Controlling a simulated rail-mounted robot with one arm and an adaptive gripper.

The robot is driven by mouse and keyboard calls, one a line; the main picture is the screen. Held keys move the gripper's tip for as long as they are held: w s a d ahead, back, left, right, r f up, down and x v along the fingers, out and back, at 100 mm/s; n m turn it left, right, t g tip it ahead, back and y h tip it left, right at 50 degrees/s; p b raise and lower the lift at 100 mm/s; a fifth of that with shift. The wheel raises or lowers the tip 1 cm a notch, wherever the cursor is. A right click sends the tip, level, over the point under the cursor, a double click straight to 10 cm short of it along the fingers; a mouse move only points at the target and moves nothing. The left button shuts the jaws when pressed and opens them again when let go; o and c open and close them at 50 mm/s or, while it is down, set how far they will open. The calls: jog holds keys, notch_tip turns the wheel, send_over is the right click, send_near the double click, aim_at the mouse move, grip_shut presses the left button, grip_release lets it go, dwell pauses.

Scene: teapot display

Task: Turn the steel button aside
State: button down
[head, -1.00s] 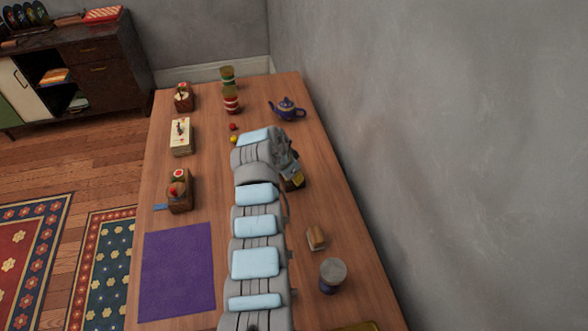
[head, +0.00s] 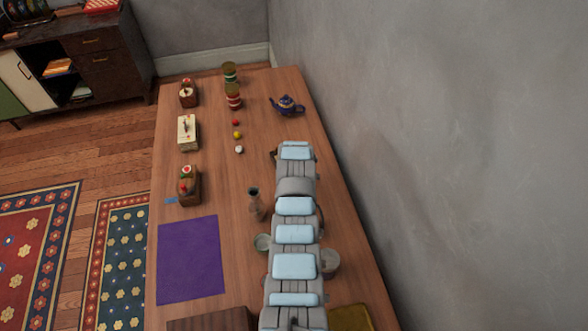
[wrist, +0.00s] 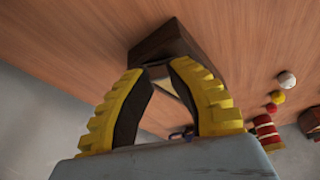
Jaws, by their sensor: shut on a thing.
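A dark wooden block (wrist: 172,42) stands on the table in the wrist view, with a pale piece (wrist: 163,88) at its near side. I take this piece to be the steel button, but its shape is mostly hidden by my fingers. My gripper (wrist: 160,74) has its two yellow-and-black fingertips close together at the block, shut on that piece. In the head view my own arm covers the gripper and almost all of the block.
A blue teapot (head: 287,105) stands beyond the arm. Red, yellow and white balls (head: 239,149) lie to its left. A vase (head: 256,203), a small bowl (head: 262,242) and a jar (head: 331,262) flank my arm.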

jog(key=shift+n, duration=0.6)
jog(key=shift+f, duration=0.1)
dwell(0.9)
jog(key=c, duration=0.9)
grip_release()
jog(key=shift+d+v, duration=0.1)
jog(key=shift+v, duration=2.95)
jog(key=shift+d+v, duration=0.15)
jog(key=shift+v, duration=2.85)
